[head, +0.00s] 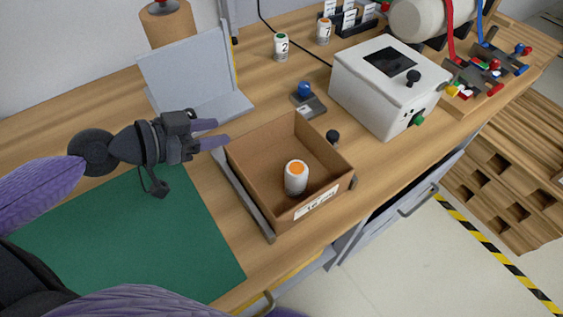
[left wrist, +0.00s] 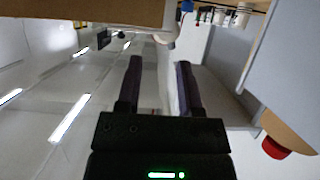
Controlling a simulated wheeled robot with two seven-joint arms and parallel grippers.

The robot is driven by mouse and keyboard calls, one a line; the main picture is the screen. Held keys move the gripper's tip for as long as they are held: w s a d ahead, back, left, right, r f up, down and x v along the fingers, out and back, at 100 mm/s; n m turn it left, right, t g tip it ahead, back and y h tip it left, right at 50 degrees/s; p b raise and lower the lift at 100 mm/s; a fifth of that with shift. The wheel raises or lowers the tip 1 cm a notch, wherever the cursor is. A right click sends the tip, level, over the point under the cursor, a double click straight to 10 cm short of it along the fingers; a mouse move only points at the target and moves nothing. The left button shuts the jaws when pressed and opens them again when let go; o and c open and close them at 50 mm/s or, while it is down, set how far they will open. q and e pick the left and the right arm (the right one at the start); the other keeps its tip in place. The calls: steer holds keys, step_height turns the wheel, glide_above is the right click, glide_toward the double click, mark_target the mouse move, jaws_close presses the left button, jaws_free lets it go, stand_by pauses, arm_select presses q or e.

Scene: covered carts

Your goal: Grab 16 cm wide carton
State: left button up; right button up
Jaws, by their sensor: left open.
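The carton (head: 253,140) is an open brown box on the wooden table, with a white label (head: 317,204) on its front side. The label's print is too small to read surely. A white bottle with an orange cap (head: 296,178) stands inside it. My left gripper (head: 222,132) is open and empty at the carton's left wall, its fingertips close to the rim; I cannot tell if they touch. In the left wrist view, the open fingers (left wrist: 159,64) have nothing between them, and a brown surface, likely the carton (left wrist: 80,9), fills the top left. My right gripper is out of view.
A green mat (head: 120,230) lies left of the carton. A grey angled stand (head: 190,75) is behind my gripper. A blue-button device (head: 308,98) and a white box machine (head: 385,85) stand behind and right. A grey rail (head: 245,195) runs along the carton's left side.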

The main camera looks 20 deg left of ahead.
mark_target(260, 127)
arm_select(q)
steer(key=shift+x, duration=1.15)
steer(key=x, duration=0.6)
steer(key=shift+s+d+f+b, duration=0.15)
steer(key=shift+d+b, duration=0.05)
steer(key=shift+b, duration=0.15)
jaws_close()
